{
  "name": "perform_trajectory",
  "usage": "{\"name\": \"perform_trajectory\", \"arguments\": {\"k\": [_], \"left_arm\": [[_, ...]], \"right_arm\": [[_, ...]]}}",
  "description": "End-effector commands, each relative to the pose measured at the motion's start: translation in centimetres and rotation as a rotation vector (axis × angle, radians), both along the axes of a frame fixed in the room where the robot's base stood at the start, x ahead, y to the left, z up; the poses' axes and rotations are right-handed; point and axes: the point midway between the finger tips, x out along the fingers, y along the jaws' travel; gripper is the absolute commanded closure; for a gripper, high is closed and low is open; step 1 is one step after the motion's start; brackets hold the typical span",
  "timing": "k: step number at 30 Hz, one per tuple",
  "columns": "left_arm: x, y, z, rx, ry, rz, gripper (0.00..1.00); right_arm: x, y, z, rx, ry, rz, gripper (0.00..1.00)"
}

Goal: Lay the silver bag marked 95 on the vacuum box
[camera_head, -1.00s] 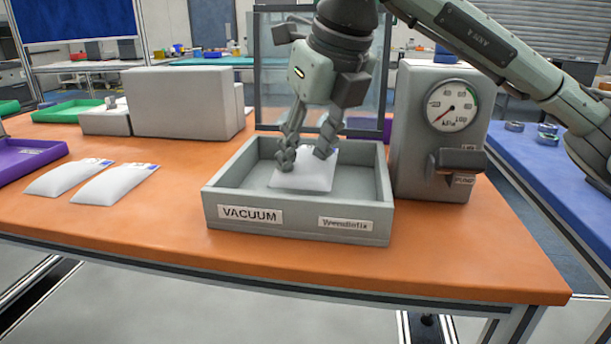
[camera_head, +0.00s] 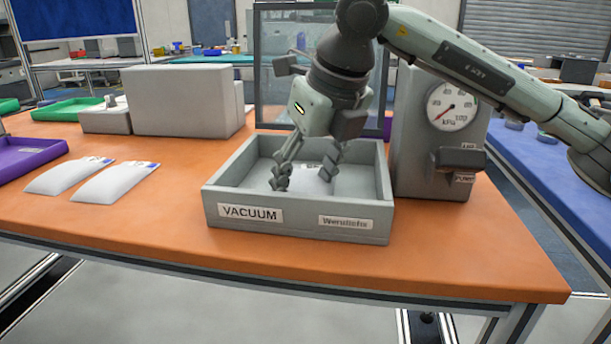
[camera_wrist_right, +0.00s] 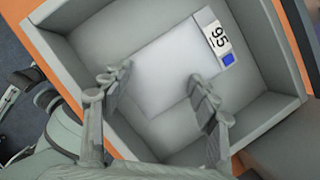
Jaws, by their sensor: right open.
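The grey vacuum box (camera_head: 300,225), labelled VACUUM, stands on the orange table. The silver bag marked 95 (camera_wrist_right: 165,80) lies flat inside it in the right wrist view, its label with 95 and a blue square at the upper right. In the head view the bag (camera_head: 345,183) is partly hidden behind my right gripper (camera_head: 306,178). The right gripper is open, its fingers apart over the bag's near side; in the right wrist view the fingertips (camera_wrist_right: 155,78) show nothing clamped between them. I cannot tell whether they touch the bag. My left gripper is not in view.
A grey gauge unit (camera_head: 420,150) with a lever stands right of the box. Two other silver bags (camera_head: 115,182) lie on the table to the left, near a purple tray (camera_head: 30,160). A large grey block (camera_head: 180,100) stands behind. The table front left is clear.

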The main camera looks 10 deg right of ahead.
Motion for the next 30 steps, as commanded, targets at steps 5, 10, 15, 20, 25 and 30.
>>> {"name": "perform_trajectory", "arguments": {"k": [5,10,15,20,25,30], "left_arm": [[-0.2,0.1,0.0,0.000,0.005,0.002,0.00],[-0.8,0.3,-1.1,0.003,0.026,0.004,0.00],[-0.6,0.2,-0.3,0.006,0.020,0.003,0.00],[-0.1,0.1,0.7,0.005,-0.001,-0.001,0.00],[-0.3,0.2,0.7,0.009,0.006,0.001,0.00],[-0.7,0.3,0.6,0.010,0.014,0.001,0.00]], "right_arm": [[0.0,0.0,0.2,0.000,0.000,0.000,0.40],[-0.7,-0.3,2.3,0.002,-0.006,0.000,0.40],[-2.1,-0.8,5.8,0.001,-0.006,0.000,0.40],[-3.2,-1.3,8.8,0.001,-0.004,0.000,0.40],[-4.0,-1.6,10.7,0.000,-0.002,0.001,0.40],[-4.3,-1.7,11.2,0.000,0.000,0.001,0.40]]}}
